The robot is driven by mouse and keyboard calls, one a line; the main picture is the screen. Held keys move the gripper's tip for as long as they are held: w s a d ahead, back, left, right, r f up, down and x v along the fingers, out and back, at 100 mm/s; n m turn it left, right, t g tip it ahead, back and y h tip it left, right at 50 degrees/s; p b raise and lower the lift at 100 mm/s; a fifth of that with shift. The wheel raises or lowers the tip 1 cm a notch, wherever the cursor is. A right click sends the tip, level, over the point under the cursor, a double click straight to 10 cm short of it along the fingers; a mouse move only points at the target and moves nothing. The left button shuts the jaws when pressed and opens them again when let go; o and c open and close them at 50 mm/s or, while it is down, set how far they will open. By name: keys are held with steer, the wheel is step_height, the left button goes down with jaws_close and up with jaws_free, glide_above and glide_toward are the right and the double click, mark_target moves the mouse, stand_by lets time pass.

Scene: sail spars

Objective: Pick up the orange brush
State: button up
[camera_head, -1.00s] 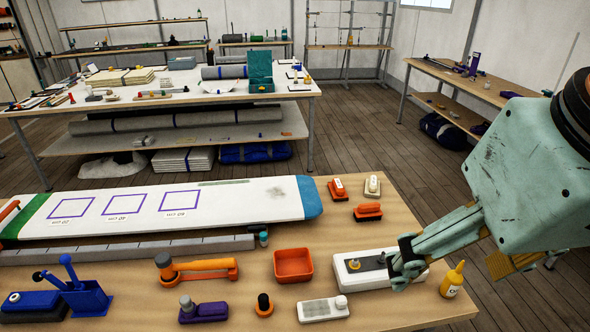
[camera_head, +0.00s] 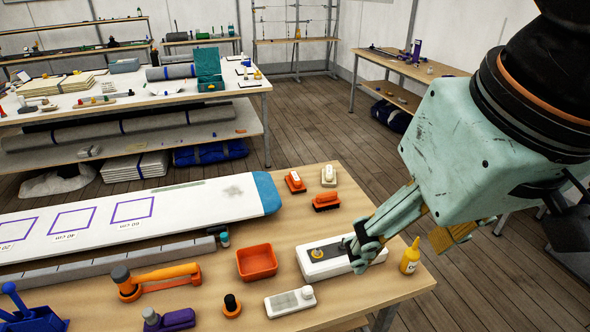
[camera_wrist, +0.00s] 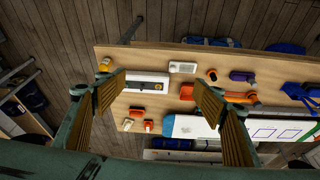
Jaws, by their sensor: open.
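The orange brush (camera_head: 327,201) lies on the near workbench, close to the blue end of the long white board. It has an orange body with a dark underside. In the wrist view an orange piece (camera_wrist: 136,112) that looks like the same brush shows between my fingers, towards the lower left. My gripper (camera_head: 362,246) is open and empty. In the head view it appears over the right end of a white box, to the right of and nearer than the brush. Its two ribbed fingers are wide apart in the wrist view (camera_wrist: 158,82).
An orange-and-white piece (camera_head: 295,182) and a white-topped piece (camera_head: 329,176) stand just beyond the brush. The white box (camera_head: 320,262), yellow bottle (camera_head: 410,258) and orange tray (camera_head: 257,262) are nearer. The white board (camera_head: 190,210) lies left. Bare bench surrounds the brush.

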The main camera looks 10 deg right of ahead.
steer(key=c, duration=1)
steer(key=shift+c, duration=0.2)
steer(key=shift+w, duration=0.1)
